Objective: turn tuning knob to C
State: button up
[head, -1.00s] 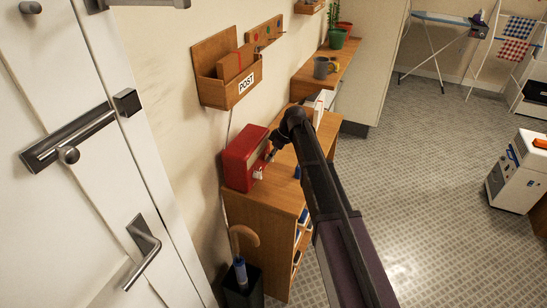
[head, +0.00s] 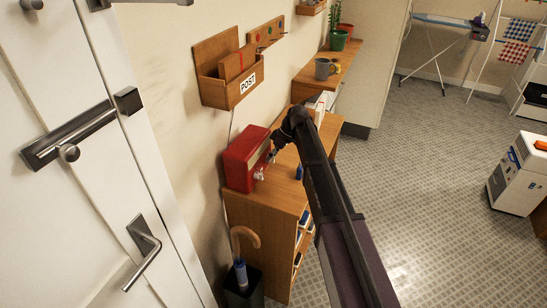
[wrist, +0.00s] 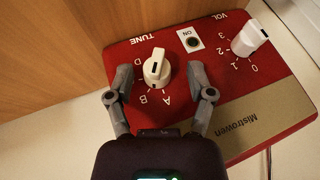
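The red radio (head: 240,165) stands on the wooden shelf unit against the wall. In the wrist view its panel (wrist: 222,78) appears turned round. The white tuning knob (wrist: 156,68), marked TUNE, carries a dark mark. The letters A and B show on the gripper side of it; no C is visible, and the left finger covers part of the panel. My gripper (wrist: 159,69) is open, with one finger on each side of the tuning knob and a visible gap to both. In the head view my gripper (head: 273,153) is at the radio's front, small and partly hidden by my arm.
The white volume knob (wrist: 249,38) and the ON indicator (wrist: 189,39) lie beside the tuning knob. A POST letter rack (head: 228,85) hangs above the radio. An umbrella stand (head: 243,290) is below left. Open floor lies to the right.

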jog(key=s+d+r+t+p, duration=0.1)
jog(key=r+p, duration=0.3)
jog(key=s+d+r+t+h+p, duration=0.1)
jog(key=d+r+p, duration=0.1)
jog(key=r+p, duration=0.2)
jog(key=s+d+r+t+p, duration=0.1)
jog(key=d+r+t+p, duration=0.1)
jog(key=r+p, duration=0.3)
jog(key=shift+d+h+p, duration=0.15)
jog(key=shift+h+p, duration=0.15)
jog(key=shift+p, duration=0.25)
jog(key=shift+f, duration=0.2)
jog(key=b+x, duration=1.2)
jog(key=x, duration=0.1)
jog(key=shift+w+f+b, duration=0.2)
jog(key=shift+f+b, duration=0.05)
jog(key=shift+b, duration=0.15)
dwell(0.4)
